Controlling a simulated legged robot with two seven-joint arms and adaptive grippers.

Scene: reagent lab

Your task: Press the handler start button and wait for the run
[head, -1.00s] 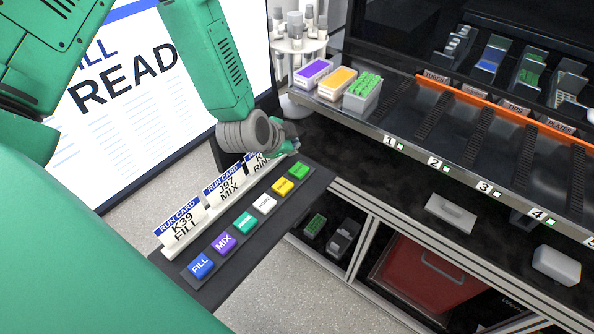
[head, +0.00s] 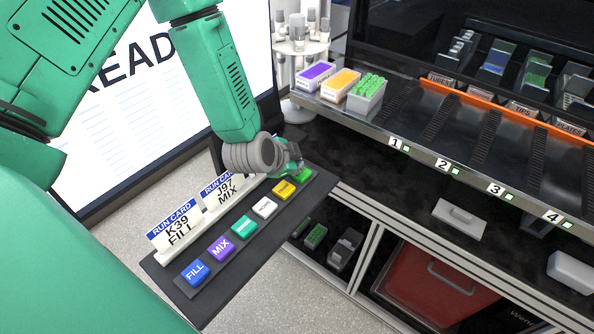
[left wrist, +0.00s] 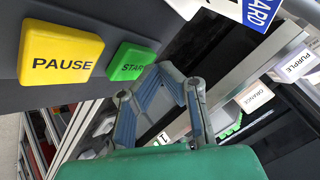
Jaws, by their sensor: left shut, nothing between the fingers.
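The dark button panel (head: 247,262) carries a row of coloured buttons. The green start button (head: 304,175) is at its far right end, beside the yellow pause button (head: 284,189). The left wrist view shows the label START on the green button (left wrist: 132,64) and PAUSE on the yellow one (left wrist: 61,54). My left gripper (head: 293,163) is shut and empty, with its tip close beside the start button. I cannot tell whether it touches. In the left wrist view its fingers (left wrist: 172,84) lie right of the start button. My right gripper is not in view.
Run cards (head: 174,229) stand in a holder along the panel's back edge. A large screen (head: 125,125) reading "READ" is behind my left arm. To the right is a deck with numbered lanes (head: 470,150) and purple, orange and green racks (head: 368,92).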

